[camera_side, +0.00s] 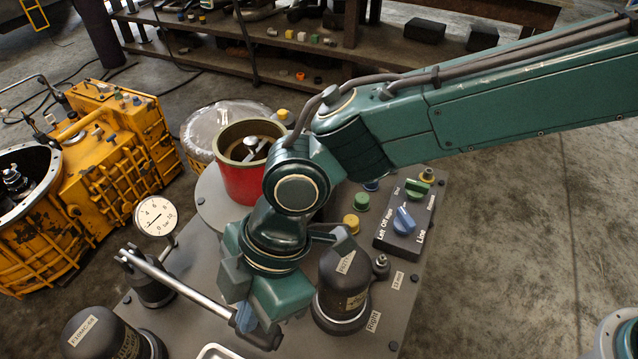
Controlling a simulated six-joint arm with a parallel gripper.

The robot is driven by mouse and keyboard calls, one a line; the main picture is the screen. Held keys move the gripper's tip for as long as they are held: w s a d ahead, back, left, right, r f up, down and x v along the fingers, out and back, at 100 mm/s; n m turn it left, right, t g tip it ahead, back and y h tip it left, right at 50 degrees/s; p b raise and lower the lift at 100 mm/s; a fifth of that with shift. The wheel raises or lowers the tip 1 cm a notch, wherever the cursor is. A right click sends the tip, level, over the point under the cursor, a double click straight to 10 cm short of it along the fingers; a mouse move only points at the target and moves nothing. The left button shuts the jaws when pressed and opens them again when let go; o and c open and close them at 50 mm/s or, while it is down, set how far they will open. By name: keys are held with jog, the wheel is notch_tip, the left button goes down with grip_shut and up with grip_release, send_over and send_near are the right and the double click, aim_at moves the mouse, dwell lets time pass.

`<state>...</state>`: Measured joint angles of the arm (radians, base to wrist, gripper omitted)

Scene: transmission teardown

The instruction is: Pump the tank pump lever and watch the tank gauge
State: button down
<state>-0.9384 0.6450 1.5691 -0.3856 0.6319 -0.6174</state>
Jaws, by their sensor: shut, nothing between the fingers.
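The pump lever (178,278) is a bare silver bar. It slopes from a pivot (130,257) at the left down to a dark end (262,339) near the front of the grey plate. The tank gauge (157,217) is a round white dial standing behind the lever's pivot; its needle is too small to read surely. My teal gripper (256,314) is low over the lever's dark end, close to it or touching; I cannot tell which. It is shut with nothing between its fingers. Its body partly hides the lever's end and the plate there.
A black dome (342,290) stands just right of my gripper, another (100,335) at lower left. A red open pot (240,178) stands behind. A switch box (405,222) with knobs is at right. A yellow gearbox housing (90,170) fills the left.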

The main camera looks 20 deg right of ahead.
notch_tip(320, 180, up, 8)
dwell(0.9)
jog(key=shift+f, duration=0.1)
dwell(0.5)
jog(key=w+d+r+m+t, duration=0.1)
jog(key=w+d+r+m, duration=0.2)
jog(key=d, duration=0.6)
jog(key=w+d+r+m+t, duration=0.15)
jog(key=d+r+m, duration=0.25)
jog(key=d, duration=0.6)
jog(key=w+d+r+m+t, duration=0.1)
jog(key=d+r+m+t, duration=0.2)
jog(key=d, duration=0.6)
jog(key=s+d+f+m+h, duration=0.1)
jog(key=s+d+m, duration=0.4)
jog(key=d, duration=0.6)
jog(key=s+d+f+m+t+h, duration=0.1)
jog(key=s+d+m+h, duration=0.2)
jog(key=s+d+m, duration=0.3)
jog(key=s+d, duration=0.3)
jog(key=d, duration=0.2)
jog(key=shift+f, duration=0.15)
